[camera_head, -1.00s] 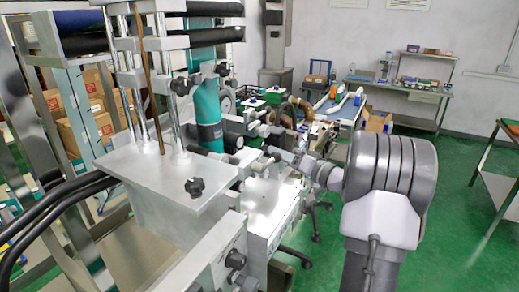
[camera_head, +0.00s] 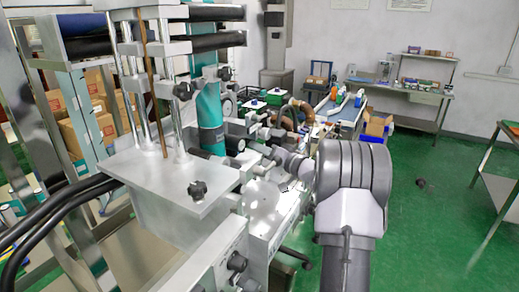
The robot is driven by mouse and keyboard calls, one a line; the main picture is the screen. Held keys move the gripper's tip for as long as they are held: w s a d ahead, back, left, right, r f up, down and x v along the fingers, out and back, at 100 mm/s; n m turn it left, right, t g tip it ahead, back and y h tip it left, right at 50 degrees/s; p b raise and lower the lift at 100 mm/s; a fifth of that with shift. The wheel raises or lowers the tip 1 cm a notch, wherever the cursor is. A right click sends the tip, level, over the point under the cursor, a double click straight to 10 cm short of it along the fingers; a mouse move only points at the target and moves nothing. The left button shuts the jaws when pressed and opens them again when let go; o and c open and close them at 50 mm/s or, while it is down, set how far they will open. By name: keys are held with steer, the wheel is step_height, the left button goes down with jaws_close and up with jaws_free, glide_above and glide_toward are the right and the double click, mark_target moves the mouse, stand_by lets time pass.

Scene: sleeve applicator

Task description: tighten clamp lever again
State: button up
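The sleeve applicator (camera_head: 165,185) fills the left and middle of the head view, with a flat metal plate, upright rods and a teal cylinder (camera_head: 209,115). A black star-shaped knob (camera_head: 198,188) sits at the plate's front right corner, and a black round knob (camera_head: 237,262) is on the lower block. I cannot make out which part is the clamp lever. My gripper (camera_head: 268,152) is at the machine's right side, beyond the plate. It is small and blends with the machine parts, so its fingers and any contact cannot be told.
A steel bench (camera_head: 410,90) with small boxes stands at the back right. An open cardboard box (camera_head: 376,124) is near the blue conveyor. A small dark object (camera_head: 421,182) lies on the green floor. A table edge (camera_head: 498,165) is at far right.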

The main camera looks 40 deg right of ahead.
mark_target(261, 157)
steer(key=shift+f, duration=0.1)
jaws_close()
steer(key=f+m+b, duration=0.1)
steer(key=m, duration=0.1)
steer(key=m+g+b, duration=0.1)
steer(key=shift+w+d+f+m, duration=0.15)
steer(key=shift+d+f+m, duration=0.2)
steer(key=shift+f+m, duration=0.05)
steer(key=shift+f+m+g, duration=0.4)
steer(key=shift+f+m, duration=0.4)
steer(key=shift+m, duration=0.6)
steer(key=o, duration=0.9)
jaws_free()
